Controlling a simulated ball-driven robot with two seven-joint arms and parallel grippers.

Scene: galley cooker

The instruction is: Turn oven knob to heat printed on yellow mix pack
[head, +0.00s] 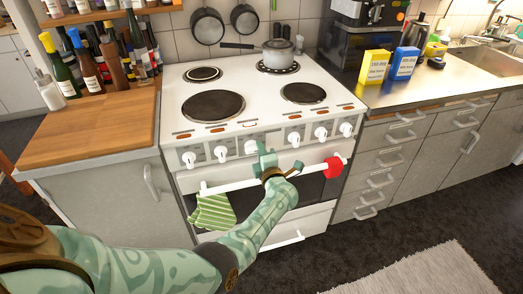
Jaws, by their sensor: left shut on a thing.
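The yellow mix pack (375,67) stands upright on the steel counter right of the cooker; its small print is too fine to read surely. The white cooker (222,131) has a front panel with a row of white knobs, such as one at the left (189,159) and one at the right (345,129). My left gripper (264,155) is at the middle of this panel, just right of a white knob (250,147). It is shut on what looks like a knob, mostly hidden behind the fingers. My right gripper is out of view.
The oven door's white bar (312,175) runs below my gripper, with a striped green towel (213,211) at its left and a red thing (333,167) at its right. A blue pack (403,63) stands beside the yellow one. A pot (278,53) sits on a back plate.

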